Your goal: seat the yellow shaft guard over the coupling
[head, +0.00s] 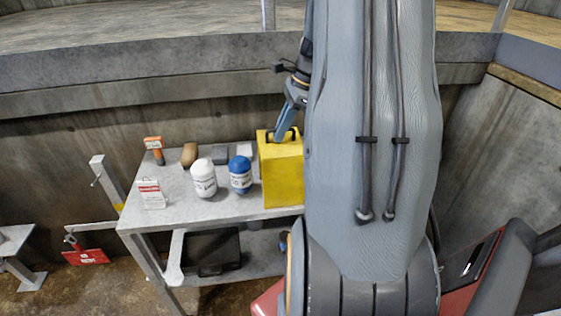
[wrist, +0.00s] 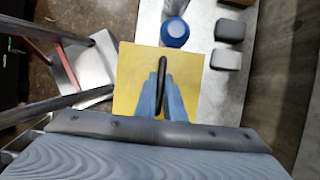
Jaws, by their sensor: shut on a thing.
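The yellow shaft guard (head: 282,178) is a tall box with a black handle on top. It is upright at the right end of the grey table's front edge; I cannot tell whether it rests there or hangs just above. My gripper (head: 285,128) comes down from above and is shut on the black handle. In the wrist view the guard's yellow top (wrist: 132,82) lies below my gripper (wrist: 162,82), whose blue fingers are on either side of the handle (wrist: 163,68). My arm hides the guard's right side in the head view. I cannot make out the coupling.
The table (head: 180,208) holds a white bottle (head: 203,180), a blue-topped bottle (head: 240,182), an orange-handled tool (head: 154,147), a brown block (head: 189,155), grey blocks (head: 220,155) and a white tag (head: 151,194). A black case (head: 212,252) sits below. A concrete wall stands behind.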

